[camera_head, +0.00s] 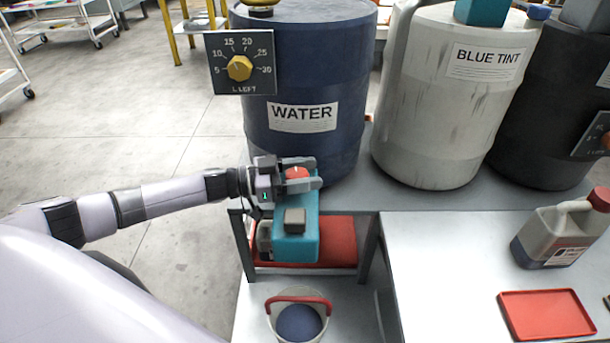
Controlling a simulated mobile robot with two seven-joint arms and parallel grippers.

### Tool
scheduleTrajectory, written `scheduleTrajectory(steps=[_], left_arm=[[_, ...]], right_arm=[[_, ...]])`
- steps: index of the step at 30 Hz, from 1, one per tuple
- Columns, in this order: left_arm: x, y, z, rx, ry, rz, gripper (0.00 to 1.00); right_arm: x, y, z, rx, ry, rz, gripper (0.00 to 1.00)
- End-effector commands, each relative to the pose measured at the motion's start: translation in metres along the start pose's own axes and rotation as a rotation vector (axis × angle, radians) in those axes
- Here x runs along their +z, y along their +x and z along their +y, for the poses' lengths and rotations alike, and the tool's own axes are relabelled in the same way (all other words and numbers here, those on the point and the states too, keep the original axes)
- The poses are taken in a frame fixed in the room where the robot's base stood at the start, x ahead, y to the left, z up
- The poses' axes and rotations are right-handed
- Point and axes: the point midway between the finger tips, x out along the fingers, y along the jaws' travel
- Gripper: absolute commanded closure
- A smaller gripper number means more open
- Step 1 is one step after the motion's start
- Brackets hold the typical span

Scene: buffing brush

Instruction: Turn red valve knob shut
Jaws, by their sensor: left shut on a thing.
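The red valve knob (296,173) sits on top of a teal pump or valve box (311,227) in front of the blue water drum (331,148). My left gripper (303,175) reaches in from the left, with its fingers on both sides of the red knob. It is shut on the knob, and the fingers hide part of it. The knob's exact turn angle is hard to tell. My right gripper is not in view.
A gauge panel with a yellow dial (240,68) hangs before the water drum. A white drum (446,112) and a dark drum (560,130) stand to the right. Below is a bucket (298,312) with blue liquid. A jug (556,236) and a red tray (546,315) rest at right.

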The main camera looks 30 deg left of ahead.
Motion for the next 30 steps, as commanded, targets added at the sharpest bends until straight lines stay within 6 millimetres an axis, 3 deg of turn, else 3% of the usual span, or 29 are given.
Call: scheduleTrajectory(steps=[12,27,28,30], left_arm=[[0.002,0.000,0.003,0.191,0.000,-0.001,0.76],[0.001,0.000,0.005,0.216,-0.001,-0.001,0.76],[0.001,0.000,0.005,0.216,-0.001,-0.001,0.42],[0.001,0.000,0.005,0.215,-0.001,0.000,0.25]], right_arm=[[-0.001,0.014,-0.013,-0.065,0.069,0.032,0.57],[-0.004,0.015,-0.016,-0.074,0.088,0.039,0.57],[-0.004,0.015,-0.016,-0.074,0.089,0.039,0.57],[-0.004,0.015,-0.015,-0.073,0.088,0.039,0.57]])
